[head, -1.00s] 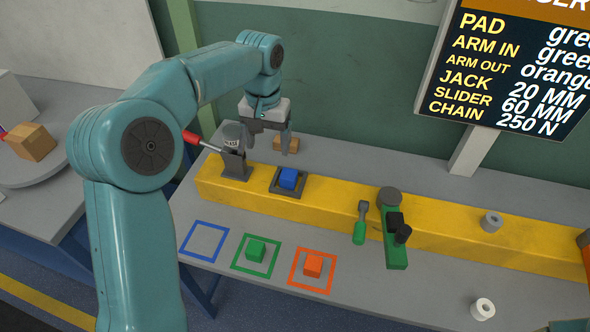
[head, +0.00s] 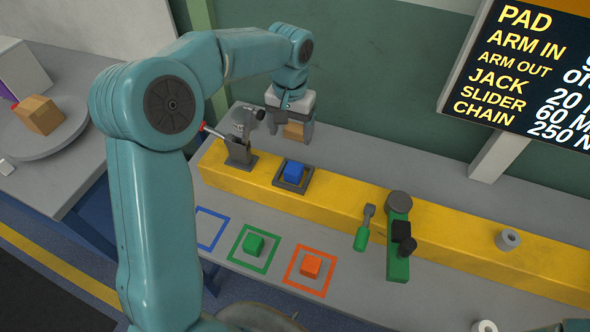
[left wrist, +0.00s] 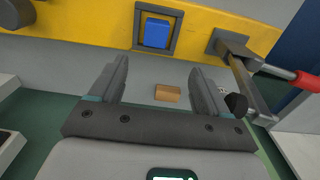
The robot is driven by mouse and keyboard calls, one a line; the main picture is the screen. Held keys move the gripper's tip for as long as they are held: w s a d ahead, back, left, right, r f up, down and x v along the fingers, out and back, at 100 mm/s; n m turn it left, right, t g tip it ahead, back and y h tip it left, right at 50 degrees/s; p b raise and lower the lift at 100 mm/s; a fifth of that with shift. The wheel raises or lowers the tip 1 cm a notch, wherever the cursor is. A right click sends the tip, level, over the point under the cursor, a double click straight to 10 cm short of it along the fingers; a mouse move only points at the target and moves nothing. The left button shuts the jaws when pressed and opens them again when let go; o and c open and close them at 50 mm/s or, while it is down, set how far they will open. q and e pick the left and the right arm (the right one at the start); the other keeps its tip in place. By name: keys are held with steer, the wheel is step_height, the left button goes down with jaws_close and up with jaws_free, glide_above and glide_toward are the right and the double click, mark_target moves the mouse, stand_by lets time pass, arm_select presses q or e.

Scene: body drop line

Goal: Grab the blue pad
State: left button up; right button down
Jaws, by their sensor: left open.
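The blue pad (head: 293,171) is a small blue block sitting in a dark square holder (head: 305,184) on top of the yellow beam. It also shows in the left wrist view (left wrist: 157,33), near the top, beyond the fingertips. My left gripper (head: 292,138) is open and hangs behind the beam, apart from the pad. In the left wrist view its fingers (left wrist: 160,76) stand wide apart with nothing between them touching. A tan block (left wrist: 168,94) lies on the grey surface below, seen between the fingers. My right gripper is not in view.
On the yellow beam (head: 450,230) a grey clamp with a red handle (head: 240,150) stands left of the pad. A green lever fixture (head: 398,250) is to the right. A green pad (head: 254,243) and an orange pad (head: 311,265) lie in outlined squares in front; the blue outline is empty.

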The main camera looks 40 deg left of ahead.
arm_select(q)
glide_above(294, 168)
steer(key=f, duration=0.7)
steer(key=shift+w+a+p, duration=0.2)
steer(key=shift+a+p, duration=0.1)
steer(key=shift+p, duration=0.05)
steer(key=shift+s+f, duration=0.25)
steer(key=shift+f, duration=0.2)
steer(key=f, duration=0.1)
steer(key=f+p, duration=0.1)
steer(key=f, duration=0.2)
steer(key=shift+w+d+p, duration=0.15)
steer(key=shift+d+p, duration=0.15)
steer(key=shift+p, duration=0.1)
steer(key=shift+f, duration=0.3)
steer(key=shift+a, duration=0.1)
steer(key=shift+f, duration=0.1)
steer(key=c, duration=1.2)
